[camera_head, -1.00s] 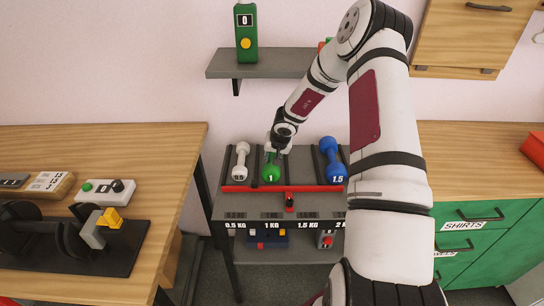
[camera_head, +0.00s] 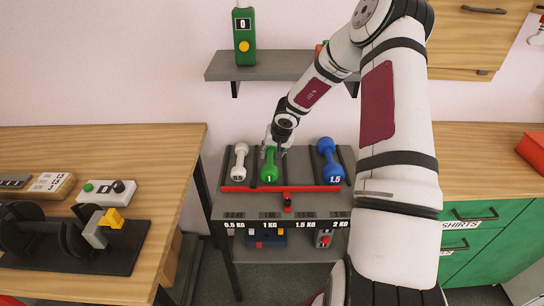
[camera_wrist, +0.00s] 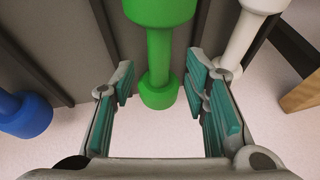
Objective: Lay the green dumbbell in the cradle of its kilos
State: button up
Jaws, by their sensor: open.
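The green dumbbell (camera_head: 269,167), marked 1, lies lengthwise on the sloped grey rack (camera_head: 226,207), between the white and blue dumbbells, roughly in line with the 1 KG label (camera_head: 270,224). My gripper (camera_head: 274,150) is over its far half, partly hiding it. In the wrist view, my gripper (camera_wrist: 157,88) is open, with its teal pads on either side of the green dumbbell (camera_wrist: 159,56). Clear gaps show between pads and dumbbell; I see no contact. The height of the fingers relative to the handle is hard to tell.
The white 0.5 dumbbell (camera_head: 239,163) lies to the left and the blue 1.5 dumbbell (camera_head: 331,163) to the right, with a bare lane beside the green one. A red bar (camera_head: 310,189) crosses the rack's front. A shelf (camera_head: 270,65) hangs above.

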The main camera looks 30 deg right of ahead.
jog(key=a+r+n+t+p, duration=0.15)
jog(key=a+r, duration=0.25)
jog(key=r, duration=0.5)
jog(key=a+r+n+t, duration=0.15)
jog(key=a+r, duration=0.25)
jog(key=r, duration=0.6)
jog(key=s+a+r+n+y, duration=0.2)
jog(key=s+a+r+n, duration=0.3)
jog(key=a+r, duration=0.7)
jog(key=s+a+r+g+y, duration=0.15)
jog(key=s+a, duration=0.25)
jog(key=s, duration=0.4)
jog(key=s+a+r+h, duration=0.1)
jog(key=s+a+r, duration=0.25)
jog(key=s, duration=0.45)
jog(key=s+d+g+h, duration=0.1)
jog(key=s+d, duration=0.1)
jog(key=s, duration=0.5)
jog(key=s+d+f+h, duration=0.1)
jog(key=s, duration=0.7)
jog(key=shift+s+d+f+g, duration=0.15)
jog(key=shift+s+d+g, duration=0.05)
jog(key=shift+d+g, duration=0.2)
